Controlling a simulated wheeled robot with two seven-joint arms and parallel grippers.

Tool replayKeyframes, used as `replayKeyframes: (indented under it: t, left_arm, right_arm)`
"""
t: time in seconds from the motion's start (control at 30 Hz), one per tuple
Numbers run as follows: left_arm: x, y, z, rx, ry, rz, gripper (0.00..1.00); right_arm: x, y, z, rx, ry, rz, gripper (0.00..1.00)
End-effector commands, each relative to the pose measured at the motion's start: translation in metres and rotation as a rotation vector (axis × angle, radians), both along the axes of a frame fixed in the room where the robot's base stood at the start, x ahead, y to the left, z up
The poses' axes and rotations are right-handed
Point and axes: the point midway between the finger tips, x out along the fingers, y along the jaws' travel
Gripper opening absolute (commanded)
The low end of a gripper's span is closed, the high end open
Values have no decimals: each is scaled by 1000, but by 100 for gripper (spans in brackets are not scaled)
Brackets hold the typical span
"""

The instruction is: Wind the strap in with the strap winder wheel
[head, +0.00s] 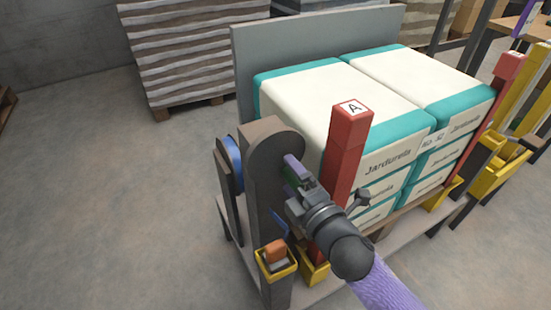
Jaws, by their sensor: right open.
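A tall brown-grey housing with a rounded top (277,155) stands at the near left corner of the loaded platform. A blue disc-like part (233,162) shows at its left side; I cannot tell whether it is the winder wheel or wound strap. My right gripper (294,178) is at the housing's right face, beside a small purple part (293,165). The gripper is open; its fingertips are partly hidden, and contact cannot be made out. A thin blue piece (278,225) shows low on the housing. My left gripper is not in view.
Stacked white and teal sacks (340,95) fill the platform behind a red post marked A (345,150). A yellow holder with an orange-topped item (276,260) sits low in front. Yellow posts crowd the right. Floor at left is clear.

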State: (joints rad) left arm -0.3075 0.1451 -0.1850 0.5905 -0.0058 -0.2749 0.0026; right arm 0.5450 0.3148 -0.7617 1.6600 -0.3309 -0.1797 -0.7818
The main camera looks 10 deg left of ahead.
Motion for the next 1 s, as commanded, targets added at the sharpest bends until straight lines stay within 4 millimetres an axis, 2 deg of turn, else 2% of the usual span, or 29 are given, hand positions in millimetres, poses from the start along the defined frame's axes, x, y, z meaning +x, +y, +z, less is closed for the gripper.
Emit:
replayKeyframes:
  t: [0.27,0.5,0.73,1.0]
  left_arm:
    - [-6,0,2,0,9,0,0]
    - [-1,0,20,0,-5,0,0]
    - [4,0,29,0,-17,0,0]
    - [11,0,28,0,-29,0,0]
  right_arm:
    - [-1,-1,1,0,0,0,100]
    - [-30,-22,3,-1,1,-1,100]
    - [-59,-43,2,0,1,-1,100]
    - [-65,-47,0,1,-1,0,100]
